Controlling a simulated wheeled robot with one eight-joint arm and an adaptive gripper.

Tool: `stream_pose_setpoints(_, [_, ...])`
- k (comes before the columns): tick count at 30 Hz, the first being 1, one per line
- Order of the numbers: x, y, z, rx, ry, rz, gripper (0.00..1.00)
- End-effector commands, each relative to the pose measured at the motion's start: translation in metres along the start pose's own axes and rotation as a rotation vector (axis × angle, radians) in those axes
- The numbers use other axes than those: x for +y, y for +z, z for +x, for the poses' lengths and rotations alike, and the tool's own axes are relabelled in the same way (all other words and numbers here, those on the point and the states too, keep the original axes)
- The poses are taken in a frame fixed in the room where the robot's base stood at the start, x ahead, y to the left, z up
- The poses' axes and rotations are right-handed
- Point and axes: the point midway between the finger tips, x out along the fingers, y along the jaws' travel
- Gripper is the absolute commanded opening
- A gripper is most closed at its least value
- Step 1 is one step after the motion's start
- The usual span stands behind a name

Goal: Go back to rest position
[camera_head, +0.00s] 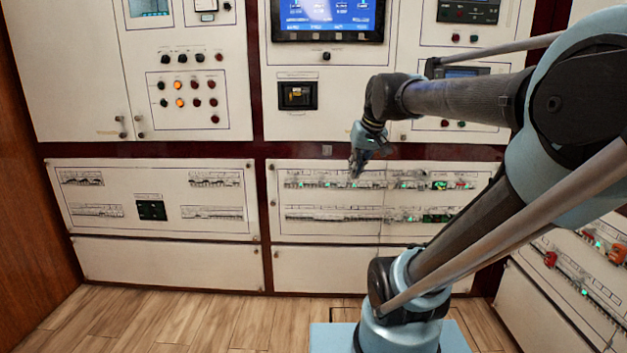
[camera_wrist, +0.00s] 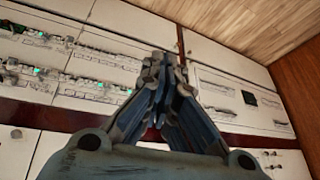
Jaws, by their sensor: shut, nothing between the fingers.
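My gripper (camera_head: 356,164) is shut and empty. In the head view it points down in front of the upper part of the middle lower panel (camera_head: 330,238), near the upper breaker row (camera_head: 318,183). I cannot tell how far it is from the breakers. In the wrist view the fingertips of my gripper (camera_wrist: 161,62) meet in the middle, with breaker rows (camera_wrist: 95,85) to the left and another panel (camera_wrist: 225,100) to the right. My arm reaches in from the right of the head view and hides part of the right side of the panels.
A panel with buttons and orange lamps (camera_head: 188,95) is at the upper left, and a blue screen (camera_head: 328,15) at the top middle. A side panel with red and green parts (camera_head: 590,245) stands close at the right. Wooden floor (camera_head: 200,322) is clear at the lower left.

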Motion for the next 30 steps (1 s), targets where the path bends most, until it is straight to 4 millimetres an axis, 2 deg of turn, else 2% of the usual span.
stream_pose_setpoints(1, [0.007, 0.031, 0.013, -0.027, 0.019, 0.015, 0.00])
stream_pose_setpoints(6, [0.028, 0.125, 0.050, -0.120, 0.082, 0.068, 0.00])
stream_pose_setpoints(9, [0.038, 0.173, 0.070, -0.167, 0.116, 0.098, 0.00])
stream_pose_setpoints(13, [0.046, 0.218, 0.088, -0.212, 0.148, 0.126, 0.00])
stream_pose_setpoints(15, [0.049, 0.233, 0.094, -0.226, 0.160, 0.137, 0.00])
stream_pose_setpoints(18, [0.051, 0.243, 0.099, -0.237, 0.169, 0.144, 0.00])
stream_pose_setpoints(30, [0.051, 0.244, 0.099, -0.239, 0.170, 0.144, 0.00])
